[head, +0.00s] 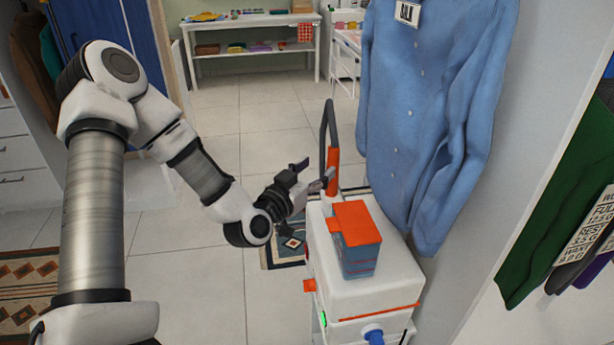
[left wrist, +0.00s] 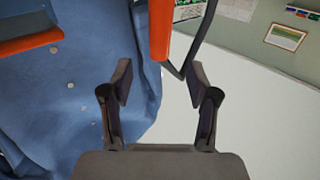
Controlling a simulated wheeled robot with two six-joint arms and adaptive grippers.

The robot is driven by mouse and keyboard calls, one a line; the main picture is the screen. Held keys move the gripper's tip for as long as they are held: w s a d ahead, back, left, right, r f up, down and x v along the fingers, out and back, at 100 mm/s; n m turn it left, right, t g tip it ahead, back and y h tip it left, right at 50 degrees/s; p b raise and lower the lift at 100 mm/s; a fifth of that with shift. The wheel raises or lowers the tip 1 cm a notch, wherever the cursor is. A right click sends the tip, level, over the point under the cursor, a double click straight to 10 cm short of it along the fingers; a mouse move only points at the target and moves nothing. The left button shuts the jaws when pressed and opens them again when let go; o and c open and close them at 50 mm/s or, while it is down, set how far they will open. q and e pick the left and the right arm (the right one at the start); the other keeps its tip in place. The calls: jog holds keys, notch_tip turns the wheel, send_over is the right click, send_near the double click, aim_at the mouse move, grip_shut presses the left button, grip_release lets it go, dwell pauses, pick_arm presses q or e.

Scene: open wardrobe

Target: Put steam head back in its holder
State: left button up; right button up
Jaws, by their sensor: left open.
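The orange steam head (head: 332,172) stands upright at the back left of the white garment steamer (head: 365,297), with a dark hose (head: 325,122) looping above it. I cannot tell whether it is seated in a holder, as its lower end is partly hidden. My left gripper (head: 316,172) is open just left of it, fingers pointing at it. In the left wrist view, the orange part (left wrist: 160,28) shows beyond the gap between the open fingers (left wrist: 160,82), with nothing clamped. My right gripper is not in view.
A blue shirt (head: 430,110) hangs right behind the steamer. An orange-lidded water tank (head: 357,222) sits on the steamer's top. Dark and green garments (head: 560,215) hang at the far right. A white shelf table (head: 245,22) stands at the back.

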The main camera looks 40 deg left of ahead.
pick_arm(q)
jog(key=s, duration=0.4)
jog(key=shift+d, duration=0.2)
